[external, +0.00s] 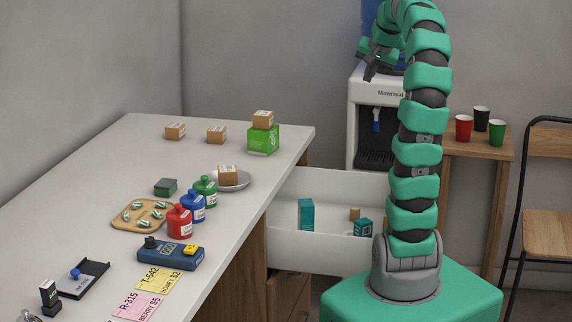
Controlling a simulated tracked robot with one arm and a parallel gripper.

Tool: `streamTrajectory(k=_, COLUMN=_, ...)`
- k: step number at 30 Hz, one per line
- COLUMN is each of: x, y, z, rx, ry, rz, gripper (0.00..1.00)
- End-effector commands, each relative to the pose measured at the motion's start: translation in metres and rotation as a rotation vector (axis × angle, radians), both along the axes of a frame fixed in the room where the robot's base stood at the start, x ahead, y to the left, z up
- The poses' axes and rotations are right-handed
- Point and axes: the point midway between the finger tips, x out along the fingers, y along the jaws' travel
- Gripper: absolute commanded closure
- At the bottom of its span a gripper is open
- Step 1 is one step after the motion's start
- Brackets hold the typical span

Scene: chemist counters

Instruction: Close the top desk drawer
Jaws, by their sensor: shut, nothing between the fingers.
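The top desk drawer (310,254) is white inside and pulled well out from the right side of the desk (251,245). Several teal boxes, among them an upright one (306,214), and a small brown box (355,213) are in it. My arm hides the drawer's right end. My gripper (368,75) is shut and empty. It is raised high in front of the water dispenser, above and apart from the drawer.
The water dispenser (377,92) stands behind my arm. A wooden side table (476,143) with cups is at the right, beside a chair (548,225). Bottles, a tray (120,215) and small boxes stand on the desk. A lower drawer (290,298) shows beneath the open one.

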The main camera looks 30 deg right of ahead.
Motion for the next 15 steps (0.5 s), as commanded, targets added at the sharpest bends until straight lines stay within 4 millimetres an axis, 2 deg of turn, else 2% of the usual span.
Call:
streamTrajectory(k=1, x=-0.008, y=-0.02, z=-0.03, rx=0.067, ry=0.059, rz=-0.051, gripper=1.0)
streamTrajectory(k=6, x=-0.035, y=-0.059, z=-0.11, rx=0.286, ry=0.218, rz=-0.174, gripper=1.0)
streamTrajectory(k=15, x=-0.089, y=-0.098, z=-0.226, rx=0.678, ry=0.396, rz=-0.344, gripper=1.0)
